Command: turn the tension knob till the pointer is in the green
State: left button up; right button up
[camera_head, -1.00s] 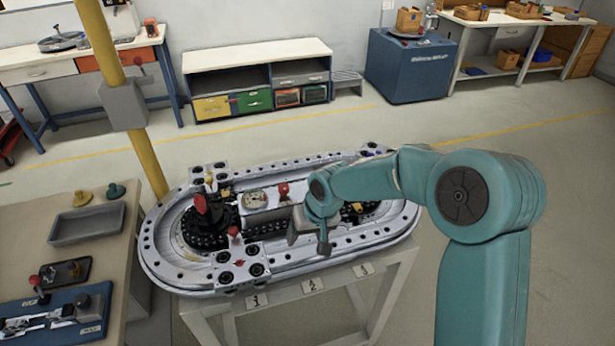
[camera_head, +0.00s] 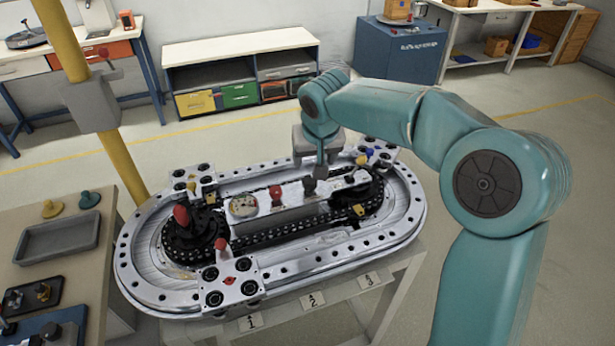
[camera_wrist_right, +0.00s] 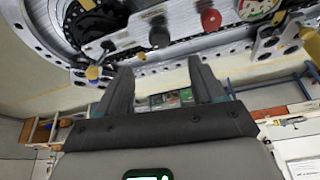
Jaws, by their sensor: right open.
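The ring track (camera_head: 405,225) carries a grey panel with a round dial (camera_head: 243,205), a red knob (camera_head: 276,194) and a black knob (camera_head: 309,186) in a row. In the right wrist view, the dial (camera_wrist_right: 254,8) is cut by the top edge and shows some green; I cannot read its pointer. There the red knob (camera_wrist_right: 211,19) and black knob (camera_wrist_right: 159,37) lie beyond my fingertips. I cannot tell which is the tension knob. My right gripper (camera_head: 319,172) is open and empty, just behind the black knob; its fingers (camera_wrist_right: 160,75) touch nothing visible. My left gripper is not in view.
A yellow post (camera_head: 110,150) rises behind the track's left end. A side table with a grey tray (camera_head: 57,240) is at left.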

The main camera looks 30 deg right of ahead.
aim_at(310, 179)
jog(key=p+x, duration=0.1)
jog(key=x, duration=1.1)
jog(key=shift+w+d+f, duration=0.15)
jog(key=shift+w+d, duration=0.05)
jog(key=shift+s+a, duration=0.15)
jog(key=shift+s, duration=0.1)
jog(key=shift+w, duration=0.15)
jog(key=c, duration=1.1)
jog(key=shift+o, duration=0.2)
jog(key=shift+n+p, duration=0.3)
jog(key=shift+p, duration=0.15)
